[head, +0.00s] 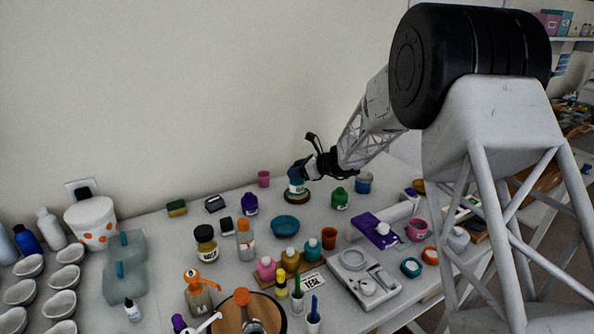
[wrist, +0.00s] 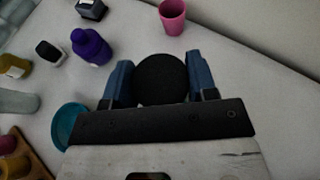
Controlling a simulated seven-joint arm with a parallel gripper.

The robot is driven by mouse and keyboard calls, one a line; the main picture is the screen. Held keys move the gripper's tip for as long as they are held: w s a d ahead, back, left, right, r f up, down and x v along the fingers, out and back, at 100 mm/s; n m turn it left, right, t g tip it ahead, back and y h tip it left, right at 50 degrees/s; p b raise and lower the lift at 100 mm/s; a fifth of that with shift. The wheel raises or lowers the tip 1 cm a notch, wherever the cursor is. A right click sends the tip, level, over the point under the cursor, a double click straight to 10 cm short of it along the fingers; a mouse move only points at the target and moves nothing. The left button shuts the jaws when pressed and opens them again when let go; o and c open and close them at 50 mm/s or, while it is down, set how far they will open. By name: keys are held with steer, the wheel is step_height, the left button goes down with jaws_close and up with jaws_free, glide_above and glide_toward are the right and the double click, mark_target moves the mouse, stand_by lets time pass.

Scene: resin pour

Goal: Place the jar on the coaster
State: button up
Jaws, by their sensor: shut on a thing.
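The jar (head: 296,188) has a pale label and stands upright at the back of the table, partly hidden by my gripper. Its round black lid (wrist: 162,79) shows from above in the wrist view. My gripper (head: 298,174) has blue fingers, one on each side of the jar, and is shut on it. The coaster (head: 297,199) is a dark round disc directly under the jar in the head view. I cannot tell whether the jar's base touches it. The coaster is hidden in the wrist view.
A pink cup (head: 264,178) stands behind to the left, and a purple bottle (head: 250,204) is left of the jar. A teal bowl (head: 285,226) lies in front. A green bottle (head: 340,198) and a blue tub (head: 363,183) stand to the right.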

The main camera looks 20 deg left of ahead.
steer(key=o, duration=1.3)
steer(key=shift+f, duration=0.15)
steer(key=shift+r, duration=0.2)
steer(key=v, duration=1.2)
steer(key=shift+s, duration=0.1)
